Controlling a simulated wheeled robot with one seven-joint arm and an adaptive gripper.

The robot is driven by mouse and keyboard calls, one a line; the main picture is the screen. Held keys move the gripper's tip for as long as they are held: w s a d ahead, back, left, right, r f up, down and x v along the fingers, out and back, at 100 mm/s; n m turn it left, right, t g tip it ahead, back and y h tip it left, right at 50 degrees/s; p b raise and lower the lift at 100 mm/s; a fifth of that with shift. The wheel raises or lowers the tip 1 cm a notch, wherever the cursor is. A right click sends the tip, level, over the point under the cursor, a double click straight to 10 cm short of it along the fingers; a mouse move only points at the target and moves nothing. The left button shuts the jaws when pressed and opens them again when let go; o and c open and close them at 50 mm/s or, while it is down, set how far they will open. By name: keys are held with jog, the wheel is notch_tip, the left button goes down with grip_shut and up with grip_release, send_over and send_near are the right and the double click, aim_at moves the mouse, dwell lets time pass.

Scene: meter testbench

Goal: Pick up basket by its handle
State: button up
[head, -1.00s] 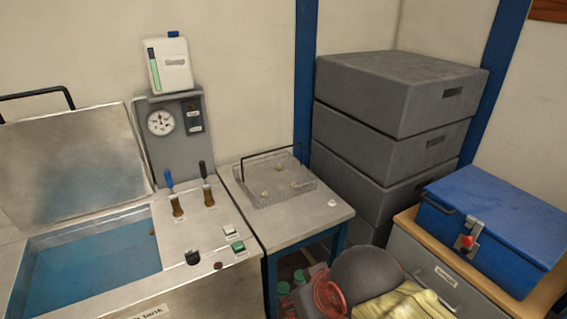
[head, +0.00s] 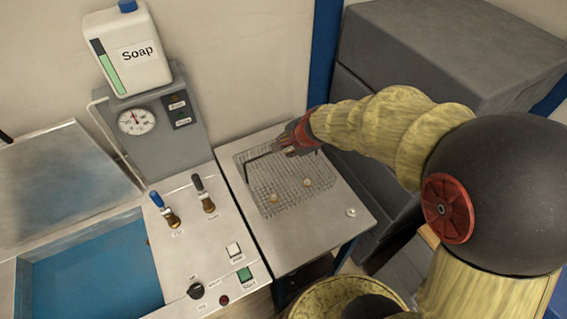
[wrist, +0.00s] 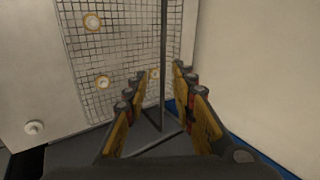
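The wire-mesh basket (head: 262,190) sits on the metal side table, with a few small round pale items in it. Its dark handle (head: 262,155) stands up over the basket, and its far part is hidden by my gripper (head: 288,147). My gripper is at the handle's right part, above the basket. In the wrist view, the fingers (wrist: 155,95) are apart, and the dark handle bar (wrist: 163,50) runs between them. The basket mesh (wrist: 120,60) lies beyond, to the left. I cannot tell whether a finger touches the bar.
A metal washing tank (head: 90,262) with an open lid stands at the left, with a panel of levers and buttons. A soap jug (head: 130,50) stands on the gauge box. Grey stacked boxes (head: 430,50) are close behind my arm. The wall is behind the table.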

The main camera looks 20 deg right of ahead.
jog(key=shift+m, duration=0.4)
jog(key=x, duration=0.2)
jog(key=b+x, duration=0.1)
jog(key=x, duration=0.2)
jog(key=d+b+x, duration=0.1)
jog(key=x, duration=0.2)
jog(key=shift+w+a, duration=0.1)
jog(key=shift+w, duration=0.35)
jog(key=shift+c, duration=1)
jog(key=c, duration=0.4)
grip_shut()
